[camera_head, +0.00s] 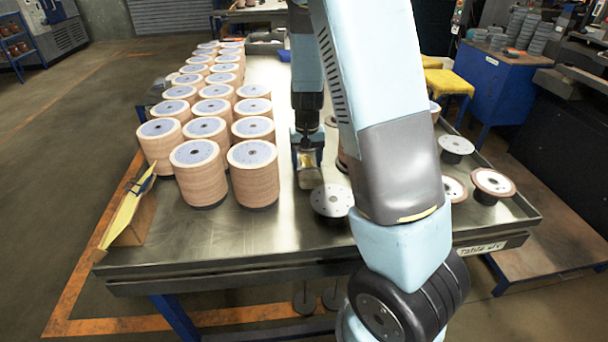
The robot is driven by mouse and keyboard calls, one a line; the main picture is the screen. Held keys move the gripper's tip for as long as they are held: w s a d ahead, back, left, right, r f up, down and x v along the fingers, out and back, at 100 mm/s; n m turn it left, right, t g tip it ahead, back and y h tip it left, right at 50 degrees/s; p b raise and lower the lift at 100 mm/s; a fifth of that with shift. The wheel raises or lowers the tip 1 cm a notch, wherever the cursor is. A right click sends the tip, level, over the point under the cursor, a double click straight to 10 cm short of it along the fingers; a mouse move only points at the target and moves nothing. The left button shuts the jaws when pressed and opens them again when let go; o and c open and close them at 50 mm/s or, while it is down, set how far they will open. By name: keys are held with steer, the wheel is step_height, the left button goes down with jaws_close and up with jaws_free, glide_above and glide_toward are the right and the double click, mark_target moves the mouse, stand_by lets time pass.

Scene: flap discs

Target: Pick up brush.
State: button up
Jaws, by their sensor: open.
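My gripper (308,149) points down over the middle of the metal table (245,225), partly hidden behind my own arm. Its jaws are open. A small pale and tan item (308,176) shows right below or between the jaws. It may be the brush, but it is too small and too covered to be sure. I cannot tell whether the jaws touch it.
Several tall stacks of flap discs (198,165) fill the table's left side. A grey disc on a stand (332,200) is close to the right of the gripper, with more discs (456,145) farther right. A yellow sign (128,212) stands at the left edge. The front left tabletop is clear.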

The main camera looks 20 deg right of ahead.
mark_target(306, 162)
steer(key=shift+c, duration=0.3)
steer(key=c, duration=1.1)
steer(key=shift+r, duration=0.5)
step_height(306, 162, up, 2)
steer(key=shift+r, duration=0.25)
steer(key=s+r, duration=0.1)
steer(key=r, duration=0.1)
steer(key=s+r, duration=0.3)
steer(key=s, duration=0.1)
steer(key=shift+d+r, duration=0.4)
steer(key=s+r, duration=0.1)
steer(key=s, duration=0.2)
steer(key=s+d+r, duration=0.1)
steer(key=s, duration=0.2)
steer(key=s+r, duration=0.1)
steer(key=s, duration=0.1)
steer(key=shift+s+d+r, duration=0.3)
steer(key=shift+s+r, duration=0.05)
steer(key=shift+s, duration=0.05)
